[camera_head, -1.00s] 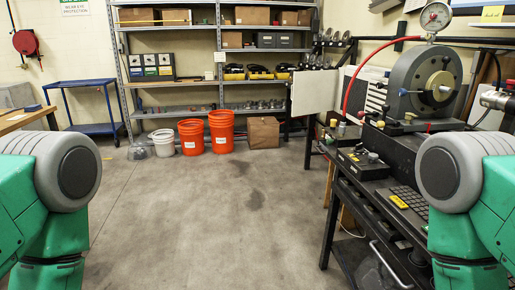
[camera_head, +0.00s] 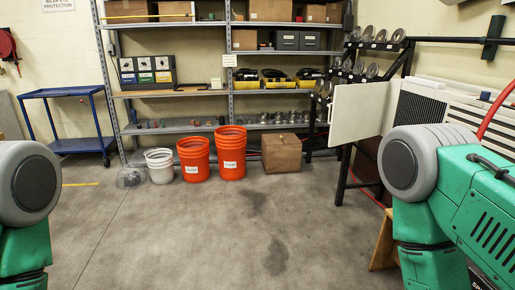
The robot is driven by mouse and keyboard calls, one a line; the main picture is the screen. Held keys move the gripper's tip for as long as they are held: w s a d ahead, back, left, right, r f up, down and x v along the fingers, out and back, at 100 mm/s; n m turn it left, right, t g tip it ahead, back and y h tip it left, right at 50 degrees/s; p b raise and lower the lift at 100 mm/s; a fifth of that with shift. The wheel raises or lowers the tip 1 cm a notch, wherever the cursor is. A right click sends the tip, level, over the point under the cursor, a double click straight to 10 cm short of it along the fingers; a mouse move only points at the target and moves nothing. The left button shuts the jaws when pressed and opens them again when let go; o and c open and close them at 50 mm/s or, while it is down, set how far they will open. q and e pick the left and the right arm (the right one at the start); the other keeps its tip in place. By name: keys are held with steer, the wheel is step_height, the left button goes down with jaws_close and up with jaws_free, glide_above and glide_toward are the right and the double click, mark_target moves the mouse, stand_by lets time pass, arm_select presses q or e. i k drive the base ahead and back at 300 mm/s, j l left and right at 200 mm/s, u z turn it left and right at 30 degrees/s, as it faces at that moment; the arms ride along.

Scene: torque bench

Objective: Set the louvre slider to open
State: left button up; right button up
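A dark slatted louvre panel (camera_head: 418,108) in a white surround is at the right, partly hidden behind my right arm. I cannot make out a slider on it. A white flat board (camera_head: 358,111) stands out just left of the slats. Only the green and grey upper parts of my arms show, at the left and right edges. Neither gripper is in view.
Metal shelving (camera_head: 228,62) stands along the back wall. A white bucket (camera_head: 159,166), orange buckets (camera_head: 194,160) and a cardboard box (camera_head: 281,153) sit before it. A blue cart (camera_head: 62,95) is at left. Open concrete floor lies ahead.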

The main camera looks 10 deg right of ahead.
mark_target(485, 95)
steer(key=i, duration=0.7)
steer(key=i+z, duration=0.15)
steer(key=i, duration=0.5)
steer(key=i+j, duration=0.15)
steer(key=i, duration=0.55)
steer(key=i+j+z, duration=0.1)
steer(key=i+z, duration=0.35)
steer(key=i+j+z, duration=0.2)
steer(key=z, duration=0.2)
steer(key=i+j+z, duration=0.65)
steer(key=j+z, duration=0.2)
steer(key=i+j+z, duration=0.2)
steer(key=j+z, duration=0.25)
steer(key=i+j+z, duration=0.1)
steer(key=j+z, duration=0.25)
steer(key=j, duration=0.35)
steer(key=j+z, duration=0.3)
steer(key=j, duration=0.45)
